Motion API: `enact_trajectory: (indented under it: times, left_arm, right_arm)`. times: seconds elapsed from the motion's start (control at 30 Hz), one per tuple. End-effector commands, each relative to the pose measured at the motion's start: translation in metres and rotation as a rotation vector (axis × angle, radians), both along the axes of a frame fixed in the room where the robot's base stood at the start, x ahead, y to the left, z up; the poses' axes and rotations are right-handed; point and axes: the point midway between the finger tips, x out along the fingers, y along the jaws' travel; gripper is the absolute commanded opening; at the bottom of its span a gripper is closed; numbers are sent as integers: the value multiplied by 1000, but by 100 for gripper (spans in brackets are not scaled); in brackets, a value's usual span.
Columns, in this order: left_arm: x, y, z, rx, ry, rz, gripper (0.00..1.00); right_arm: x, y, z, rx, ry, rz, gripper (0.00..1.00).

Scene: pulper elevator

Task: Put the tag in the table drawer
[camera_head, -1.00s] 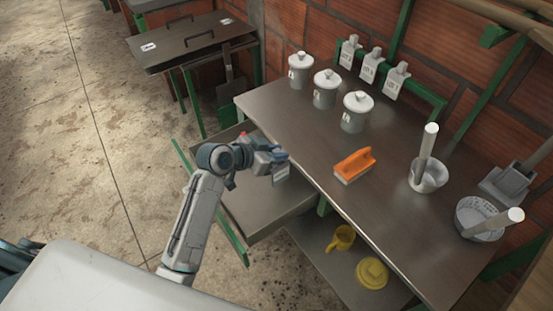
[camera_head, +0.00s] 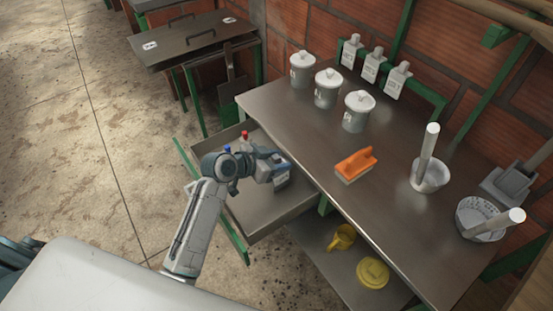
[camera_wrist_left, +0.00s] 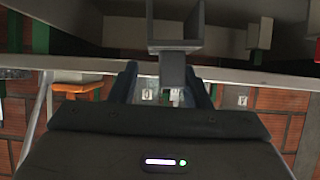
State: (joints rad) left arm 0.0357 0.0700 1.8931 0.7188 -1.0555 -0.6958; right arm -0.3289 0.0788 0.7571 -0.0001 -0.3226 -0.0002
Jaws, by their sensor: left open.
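My left gripper (camera_head: 272,165) is over the open table drawer (camera_head: 262,205), close to the table's front edge. It is open. A grey tag (camera_head: 281,180) shows just below its fingers in the head view, inside the drawer's outline. In the left wrist view the tag (camera_wrist_left: 174,44) shows its wide body with its narrow neck between the two spread fingers, with gaps at the sides. I cannot tell whether the tag touches the drawer floor. My right gripper is not in view.
The steel table (camera_head: 300,135) holds lidded canisters, an orange-handled brush (camera_head: 355,165) and a mortar-like cup (camera_head: 430,175). More tags (camera_head: 373,65) hang on a green wall rail. A lower shelf (camera_head: 330,262) holds yellow items. Bare floor lies left of the drawer.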

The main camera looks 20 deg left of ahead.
Motion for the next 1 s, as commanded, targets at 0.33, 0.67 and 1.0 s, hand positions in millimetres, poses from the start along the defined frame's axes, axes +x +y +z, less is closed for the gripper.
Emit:
enact_trajectory:
  times: [0.33, 0.67, 1.0]
  left_arm:
    - [-27, 22, 18, 7, -1, -1, 43]
    - [-68, 54, 48, 6, -1, -2, 43]
    - [-83, 64, 60, 0, 0, -1, 43]
  right_arm:
    - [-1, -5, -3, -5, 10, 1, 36]
    - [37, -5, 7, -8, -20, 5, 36]
    - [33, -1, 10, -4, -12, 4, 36]
